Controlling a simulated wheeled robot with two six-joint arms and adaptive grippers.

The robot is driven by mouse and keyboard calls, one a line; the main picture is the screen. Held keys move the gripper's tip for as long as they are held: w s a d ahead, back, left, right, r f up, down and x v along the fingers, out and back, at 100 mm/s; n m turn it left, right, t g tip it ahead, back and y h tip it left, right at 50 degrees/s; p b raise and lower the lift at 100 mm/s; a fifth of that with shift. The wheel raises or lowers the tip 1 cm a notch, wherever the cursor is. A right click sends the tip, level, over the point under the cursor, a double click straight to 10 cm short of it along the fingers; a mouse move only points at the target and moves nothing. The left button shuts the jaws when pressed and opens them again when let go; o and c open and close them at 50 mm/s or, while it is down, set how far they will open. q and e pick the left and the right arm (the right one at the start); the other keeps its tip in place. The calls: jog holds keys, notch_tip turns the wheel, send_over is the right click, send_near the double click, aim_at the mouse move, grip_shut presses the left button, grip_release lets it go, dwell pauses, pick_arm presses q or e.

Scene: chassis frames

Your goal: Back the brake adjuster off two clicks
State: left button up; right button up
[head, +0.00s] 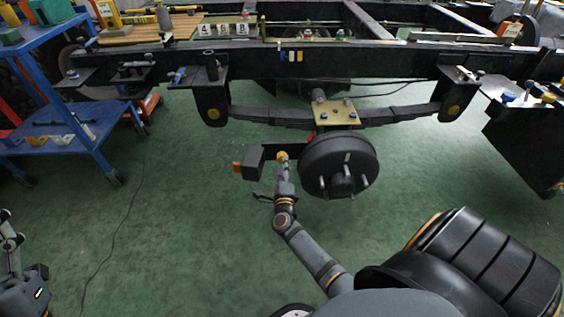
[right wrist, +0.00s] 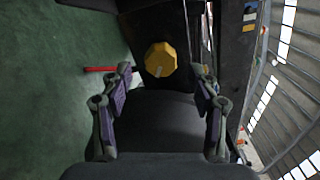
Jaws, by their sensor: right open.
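The brake adjuster looks to be the yellow faceted knob (right wrist: 160,59) in the right wrist view, with a dark mark on its face. It also shows small in the head view (head: 283,156), left of the black brake drum (head: 340,163). My right gripper (right wrist: 162,80) is open, one finger to each side of the knob's line. The knob lies just beyond the fingertips; I cannot tell whether they touch. In the head view my right gripper (head: 284,173) is just below the knob. My left gripper (head: 9,232) is partly cut off at the left edge; its jaw state is unclear.
A dark box (head: 254,163) with an orange-red end is left of the knob. A red rod (right wrist: 100,69) shows near my left finger in the wrist view. The leaf spring (head: 270,116) and chassis rail (head: 400,70) lie above. A blue cart (head: 60,150) stands left; the green floor between is clear apart from a cable.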

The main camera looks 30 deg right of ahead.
jog(key=v, duration=0.8)
jog(key=shift+w, duration=0.1)
